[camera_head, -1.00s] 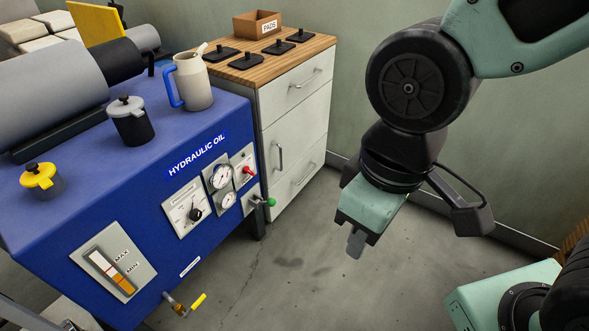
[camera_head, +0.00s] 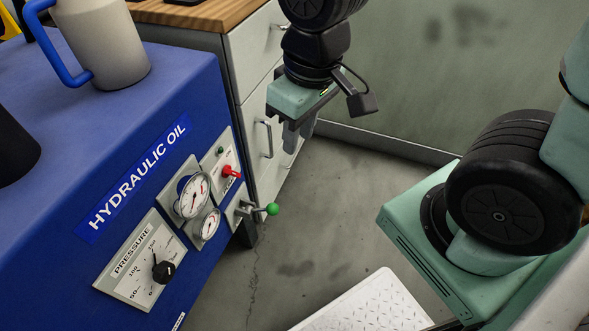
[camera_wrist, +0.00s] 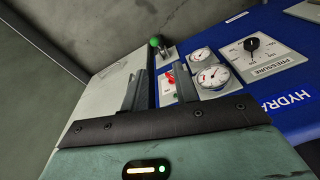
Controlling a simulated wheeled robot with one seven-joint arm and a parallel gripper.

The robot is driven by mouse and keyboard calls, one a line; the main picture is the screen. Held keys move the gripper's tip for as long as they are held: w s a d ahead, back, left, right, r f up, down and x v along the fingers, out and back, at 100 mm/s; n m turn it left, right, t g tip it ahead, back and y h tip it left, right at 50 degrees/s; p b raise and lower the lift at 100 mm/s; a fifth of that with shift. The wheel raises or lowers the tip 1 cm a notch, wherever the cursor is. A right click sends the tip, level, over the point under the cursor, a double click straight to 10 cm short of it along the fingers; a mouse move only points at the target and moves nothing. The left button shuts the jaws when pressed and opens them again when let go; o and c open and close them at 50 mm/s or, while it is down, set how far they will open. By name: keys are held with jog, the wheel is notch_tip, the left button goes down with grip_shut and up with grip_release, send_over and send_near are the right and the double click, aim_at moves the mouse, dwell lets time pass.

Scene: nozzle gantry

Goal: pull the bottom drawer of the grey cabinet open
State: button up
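The grey cabinet (camera_head: 248,55) stands behind the blue hydraulic unit, its front facing right. Its bottom drawer (camera_head: 268,187) looks shut in the head view; the blue unit and my gripper hide part of it. The bottom drawer's handle is not clear behind my fingers. An upright handle (camera_head: 266,138) shows on the front panel above. My gripper (camera_head: 299,136) points down in front of the cabinet, with fingers apart and nothing seen between them. In the wrist view, the fingers (camera_wrist: 160,88) are spread before the pale cabinet front (camera_wrist: 105,88); I cannot tell any contact.
The blue hydraulic unit (camera_head: 120,120) stands close on the left, with gauges, a red knob (camera_head: 231,171) and a green-tipped lever (camera_head: 272,209) sticking out. A beige jug (camera_head: 105,45) stands on it. A pale textured plate (camera_head: 365,305) is at the bottom. Floor right of the cabinet is clear.

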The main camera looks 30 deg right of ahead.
jog(key=w+d+f+m+b, duration=0.2)
jog(key=w+d+f+b, duration=0.15)
jog(key=f+b, duration=0.55)
jog(key=w+d+f+m+b, duration=0.15)
jog(key=d+f+b, duration=0.25)
jog(key=f+b, duration=0.6)
jog(key=m+t+y+b, duration=0.6)
jog(key=m+t+y, duration=0.3)
jog(key=m+t, duration=0.2)
send_near(296, 155)
jog(key=shift+f+b+x, duration=0.15)
jog(key=shift+b+x, duration=1.95)
jog(key=shift+x, duration=0.5)
jog(key=shift+f+b+x, duration=0.1)
jog(key=shift+b+x, duration=2)
jog(key=shift+x, duration=0.5)
jog(key=shift+d, duration=0.1)
grip_shut()
